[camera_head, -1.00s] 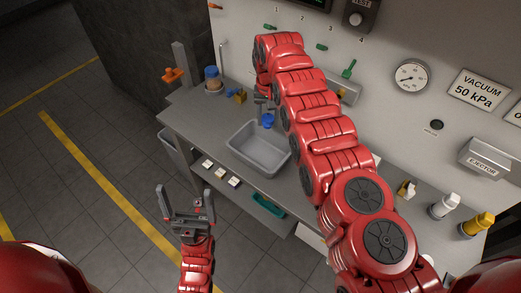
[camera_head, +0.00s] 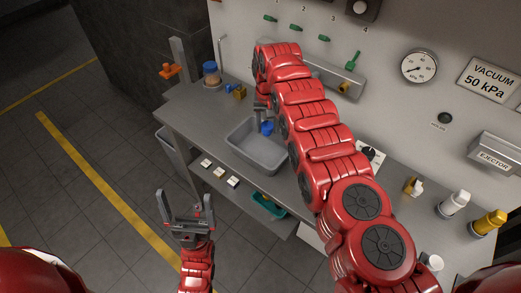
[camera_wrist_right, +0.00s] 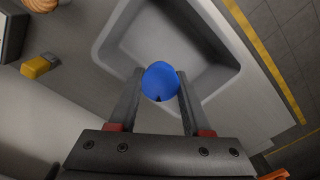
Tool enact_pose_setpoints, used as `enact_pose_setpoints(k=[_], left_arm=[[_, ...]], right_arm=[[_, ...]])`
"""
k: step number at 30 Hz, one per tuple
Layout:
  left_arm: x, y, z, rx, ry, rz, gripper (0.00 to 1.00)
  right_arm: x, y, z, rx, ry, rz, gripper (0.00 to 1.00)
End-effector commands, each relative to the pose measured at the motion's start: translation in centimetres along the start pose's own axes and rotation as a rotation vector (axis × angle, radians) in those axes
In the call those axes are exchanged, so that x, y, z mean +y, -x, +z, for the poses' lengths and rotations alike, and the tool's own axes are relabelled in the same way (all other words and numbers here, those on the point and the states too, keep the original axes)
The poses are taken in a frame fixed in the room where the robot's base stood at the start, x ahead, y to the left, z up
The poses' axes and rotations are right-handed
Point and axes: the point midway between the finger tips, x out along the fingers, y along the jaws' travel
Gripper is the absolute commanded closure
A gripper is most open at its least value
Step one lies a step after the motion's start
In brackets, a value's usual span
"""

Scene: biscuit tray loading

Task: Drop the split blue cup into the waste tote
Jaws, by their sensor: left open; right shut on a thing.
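The blue cup (camera_head: 267,128) is in my right gripper (camera_head: 262,106), held over the back part of a grey open tub on the bench (camera_head: 232,138). In the right wrist view the cup (camera_wrist_right: 160,78) sits between the two fingers of the right gripper (camera_wrist_right: 160,74), with a small dark notch at its edge. The tub (camera_wrist_right: 112,45) lies beneath it and looks empty. A second grey bin (camera_head: 167,143) stands lower, at the bench's left end; its inside is hidden. No label shows which is the waste tote. My left gripper (camera_head: 185,196) is open and empty in front of the bench.
A blue-lidded jar (camera_head: 211,76) and a yellow block (camera_head: 239,93) stand at the back left of the bench. Several small white-topped pieces (camera_head: 219,172) lie along the front edge. White (camera_head: 453,204) and yellow bottles (camera_head: 486,223) stand at the right. My right arm hides mid-bench.

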Motion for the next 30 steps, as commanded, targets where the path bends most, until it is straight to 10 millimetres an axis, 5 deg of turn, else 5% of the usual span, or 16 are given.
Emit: enact_pose_setpoints(k=[4, 5, 10, 23, 30], left_arm=[[0.0, -0.1, 0.0, 0.000, 0.000, 0.000, 0.00], [0.0, -0.1, 0.0, 0.000, 0.000, 0.000, 0.00], [0.0, -0.1, 0.0, 0.000, 0.000, 0.000, 0.00], [0.0, -0.2, 0.0, 0.000, 0.000, 0.000, 0.00], [-0.1, -1.0, -0.2, 0.000, 0.000, 0.000, 0.00]], right_arm=[[0.0, 0.1, 0.0, 0.000, 0.000, 0.000, 1.00], [0.0, 0.1, 0.0, 0.000, 0.000, 0.000, 0.50], [0.0, 0.1, 0.0, 0.000, 0.000, 0.000, 0.19], [0.0, 0.6, 0.0, 0.001, 0.000, 0.000, 0.16], [0.0, 3.4, -0.1, 0.004, -0.001, -0.001, 0.16]])
